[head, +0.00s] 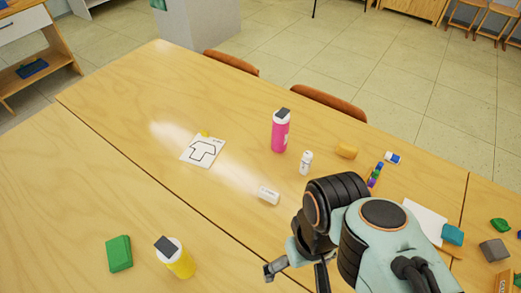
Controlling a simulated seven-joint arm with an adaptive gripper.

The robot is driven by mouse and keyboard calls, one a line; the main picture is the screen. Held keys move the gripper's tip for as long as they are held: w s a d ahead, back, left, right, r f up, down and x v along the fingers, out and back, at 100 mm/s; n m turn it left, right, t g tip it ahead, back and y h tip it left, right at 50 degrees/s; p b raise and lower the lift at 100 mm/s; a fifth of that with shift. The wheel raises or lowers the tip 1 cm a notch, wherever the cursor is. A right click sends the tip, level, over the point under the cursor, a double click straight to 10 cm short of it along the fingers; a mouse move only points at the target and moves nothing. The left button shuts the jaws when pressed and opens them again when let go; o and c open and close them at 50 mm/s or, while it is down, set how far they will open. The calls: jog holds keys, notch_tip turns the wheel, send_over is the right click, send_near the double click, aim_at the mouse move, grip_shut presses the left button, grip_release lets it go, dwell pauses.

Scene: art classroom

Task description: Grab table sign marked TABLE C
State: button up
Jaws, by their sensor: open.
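No lettering reading TABLE C can be made out. A small white block (268,194) with faint dark marking lies on the wooden table, left of my arm; its print is too small to read. An orange piece (504,282) with dark lettering is cut off at the lower right edge, and I cannot tell whether it is a sign. My gripper (295,276) is open at the bottom centre, nearer the camera than the white block and apart from it. My arm hides part of the table to the right.
A pink bottle (281,131), white bottle (306,163), yellow block (346,151) and drawing card (203,150) stand or lie beyond. A yellow bottle (175,258) and green block (119,254) are at lower left. Chairs (330,102) line the far edge.

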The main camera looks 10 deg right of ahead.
jog(key=c, duration=0.5)
jog(key=w+a+r+n+t+y, duration=0.1)
jog(key=w+a+r+n+t, duration=0.15)
jog(key=w+n+t, duration=0.8)
jog(key=g+y, duration=0.1)
jog(key=g, duration=0.5)
send_over(267, 192)
jog(key=w, duration=0.1)
notch_tip(267, 192, down, 11)
jog(key=shift+m+g+y, duration=0.4)
jog(key=shift+m+g, duration=0.35)
jog(key=f, duration=0.3)
jog(key=s+d+f, duration=0.1)
jog(key=f, duration=0.2)
jog(key=s+f, duration=0.1)
jog(key=f, duration=0.3)
jog(key=shift+s+d, duration=0.15)
jog(key=shift+d, duration=0.25)
jog(key=shift+x, duration=3.15)
